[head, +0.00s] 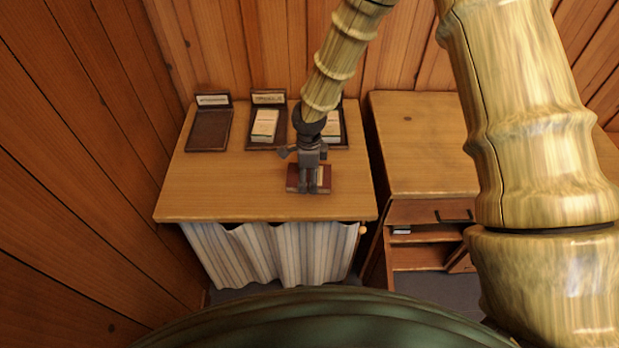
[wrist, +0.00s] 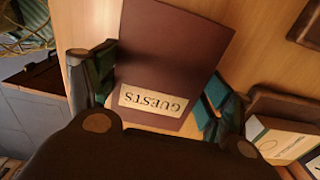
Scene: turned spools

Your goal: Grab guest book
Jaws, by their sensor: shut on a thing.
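The guest book (head: 294,180) is a dark red-brown book near the front right of the wooden table. In the wrist view its cover (wrist: 170,50) carries a cream label reading GUESTS, upside down. My gripper (head: 313,187) comes down over the book from above. In the wrist view my gripper (wrist: 160,90) has its teal-padded fingers on opposite sides of the book, shut on it. The gripper hides the middle of the book in the head view. I cannot tell whether the book rests on the table or is slightly above it.
The table (head: 230,190) has a striped curtain (head: 260,250) below. Dark holders stand along its back: an empty left one (head: 208,130), a middle one with a pale booklet (head: 265,125), and a partly hidden right one (head: 340,130). A wooden cabinet (head: 420,150) stands to the right. The table's left front is clear.

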